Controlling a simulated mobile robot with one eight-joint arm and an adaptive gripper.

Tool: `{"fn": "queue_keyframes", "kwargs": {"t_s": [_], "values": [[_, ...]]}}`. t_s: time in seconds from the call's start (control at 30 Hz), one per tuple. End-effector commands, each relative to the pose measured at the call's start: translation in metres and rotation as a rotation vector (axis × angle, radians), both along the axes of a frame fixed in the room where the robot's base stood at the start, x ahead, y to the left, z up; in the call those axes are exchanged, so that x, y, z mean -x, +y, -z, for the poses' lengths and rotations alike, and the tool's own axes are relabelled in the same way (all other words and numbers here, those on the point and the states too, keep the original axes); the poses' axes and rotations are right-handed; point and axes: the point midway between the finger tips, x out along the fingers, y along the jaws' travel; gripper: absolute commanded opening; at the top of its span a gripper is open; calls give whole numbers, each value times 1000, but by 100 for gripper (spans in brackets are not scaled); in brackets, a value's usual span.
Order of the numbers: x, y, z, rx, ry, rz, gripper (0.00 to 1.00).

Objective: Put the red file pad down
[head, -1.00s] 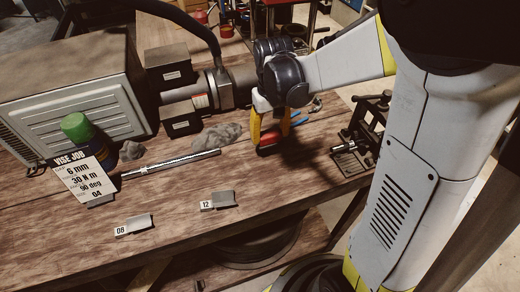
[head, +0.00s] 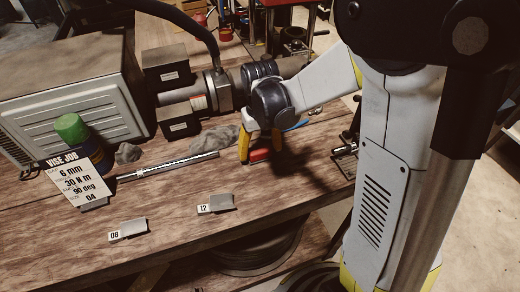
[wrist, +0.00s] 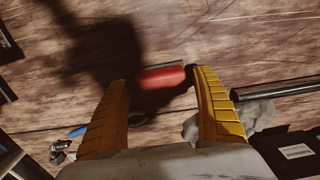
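The red file pad (head: 260,155) is between the two yellow fingers of my gripper (head: 261,158), low over the wooden bench. In the wrist view the red pad (wrist: 162,77) lies crosswise between the fingertips (wrist: 160,84). A dark end of the pad meets the right finger; its left end is in shadow close to the left finger. My gripper looks shut on the pad. Whether the pad's underside touches the bench is hidden by the dark shadow.
A metal bar (head: 168,166) lies left of my gripper, with a grey lump (head: 218,138) behind it. Grey blocks labelled 08 (head: 128,230) and 12 (head: 216,203) sit nearer the front edge. A job card (head: 82,180) stands at left. The bench in front of the gripper is clear.

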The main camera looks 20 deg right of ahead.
Motion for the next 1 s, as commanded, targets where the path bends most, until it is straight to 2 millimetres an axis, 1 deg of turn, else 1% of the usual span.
{"fn": "queue_keyframes", "kwargs": {"t_s": [0.27, 0.4, 0.47, 0.57, 0.7, 0.8, 0.9, 1.0], "values": [[0, 0, -1, 0, 0, 0, 83], [0, 0, -9, 0, 0, 0, 83], [0, 0, -18, 0, 0, 0, 83], [0, 0, -40, 0, 0, 0, 83], [0, 0, -73, 0, 0, 0, 83], [0, 0, -94, 0, 0, 0, 83], [0, 0, -109, 0, 0, 0, 83], [0, 0, -119, 0, 0, 0, 83]]}}
